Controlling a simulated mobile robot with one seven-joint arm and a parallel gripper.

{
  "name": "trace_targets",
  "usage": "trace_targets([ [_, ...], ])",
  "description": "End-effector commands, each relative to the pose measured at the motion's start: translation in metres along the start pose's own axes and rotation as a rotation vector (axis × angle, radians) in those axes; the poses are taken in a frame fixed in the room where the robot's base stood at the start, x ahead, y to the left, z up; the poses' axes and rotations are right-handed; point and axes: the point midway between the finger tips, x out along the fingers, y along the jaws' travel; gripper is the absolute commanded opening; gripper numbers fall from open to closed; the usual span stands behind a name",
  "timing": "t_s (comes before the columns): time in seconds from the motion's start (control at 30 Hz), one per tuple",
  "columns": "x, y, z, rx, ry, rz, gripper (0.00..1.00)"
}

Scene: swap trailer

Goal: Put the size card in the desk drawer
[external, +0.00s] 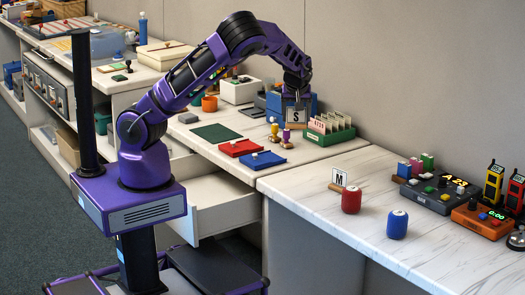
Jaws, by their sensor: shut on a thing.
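My gripper (297,92) points down over the back of the desk and is shut on a white size card marked S (296,115). The card hangs upright under the fingers, in front of a blue box; whether it still touches the desk top I cannot tell. A second card, marked M (339,179), stands on the right-hand counter behind a red can. The desk drawer (225,208) is pulled open below the desk top, to the lower left of my gripper. The visible part of its inside looks empty.
A green file box with cards (331,130) stands right of the held card. Small yellow and purple figures (286,137), red (241,148) and blue (262,161) pads lie before it. A red can (351,200) and blue can (397,224) stand on the right counter.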

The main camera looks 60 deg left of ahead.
Motion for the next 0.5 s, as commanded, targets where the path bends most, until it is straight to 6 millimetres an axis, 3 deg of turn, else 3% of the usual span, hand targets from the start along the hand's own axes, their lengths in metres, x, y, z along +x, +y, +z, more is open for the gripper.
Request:
trace_targets([
  [0.03, 0.001, -0.028, -0.008, -0.051, 0.000, -0.035, 0.12],
  [0.2, 0.001, -0.118, -0.021, -0.224, -0.001, -0.147, 0.12],
  [0.3, -0.002, -0.162, -0.021, -0.310, -0.001, -0.202, 0.12],
  [0.5, -0.009, -0.223, -0.014, -0.438, 0.000, -0.285, 0.12],
])
